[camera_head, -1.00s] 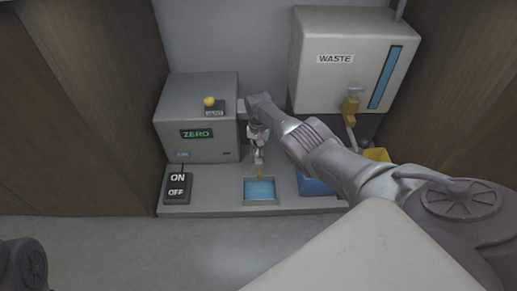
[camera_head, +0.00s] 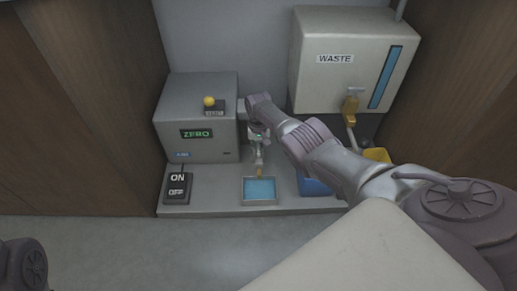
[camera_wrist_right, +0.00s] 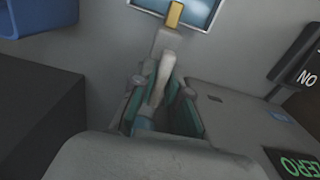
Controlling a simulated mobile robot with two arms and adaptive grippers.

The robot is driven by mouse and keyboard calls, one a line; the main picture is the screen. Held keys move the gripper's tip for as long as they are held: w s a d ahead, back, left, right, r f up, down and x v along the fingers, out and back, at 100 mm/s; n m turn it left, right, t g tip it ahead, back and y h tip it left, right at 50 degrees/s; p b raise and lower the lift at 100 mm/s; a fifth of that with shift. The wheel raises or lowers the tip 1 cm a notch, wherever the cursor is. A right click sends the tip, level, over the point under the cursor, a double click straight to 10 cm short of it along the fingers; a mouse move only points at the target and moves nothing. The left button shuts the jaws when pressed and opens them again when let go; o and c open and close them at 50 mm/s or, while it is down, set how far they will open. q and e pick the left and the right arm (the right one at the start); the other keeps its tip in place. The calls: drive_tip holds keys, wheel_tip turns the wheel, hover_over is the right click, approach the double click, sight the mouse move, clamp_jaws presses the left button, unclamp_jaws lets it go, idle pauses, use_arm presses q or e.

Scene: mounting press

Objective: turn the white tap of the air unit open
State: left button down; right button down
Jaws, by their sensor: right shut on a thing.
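The air unit (camera_head: 207,98) is a grey box with a green ZERO display, at the left in the head view. Its white tap (camera_wrist_right: 161,76) shows in the wrist view as a pale lever, pointing up the picture towards a brass nozzle (camera_wrist_right: 175,14). My right gripper (camera_wrist_right: 160,95) is shut on the tap, with a green pad on each side of it. In the head view my right gripper (camera_head: 257,140) is small and partly hidden by its wrist, at the unit's right side. My left gripper is out of view.
A tray with a blue inside (camera_head: 245,192) lies below the nozzle. An ON/OFF switch (camera_head: 177,190) stands left. A blue bin (camera_head: 315,187) and a yellow container (camera_head: 377,154) stand right, under the WASTE tank (camera_head: 340,75) with its brass tap (camera_head: 350,105).

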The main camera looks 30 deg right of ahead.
sight(258, 148)
drive_tip(key=c, duration=1.2)
unclamp_jaws()
drive_tip(key=shift+o, duration=0.2)
drive_tip(key=shift+r, duration=0.1)
drive_tip(key=shift+r, duration=0.6)
wheel_tip(258, 148, up, 11)
drive_tip(key=shift+f, duration=0.2)
drive_tip(key=shift+a+f, duration=0.1)
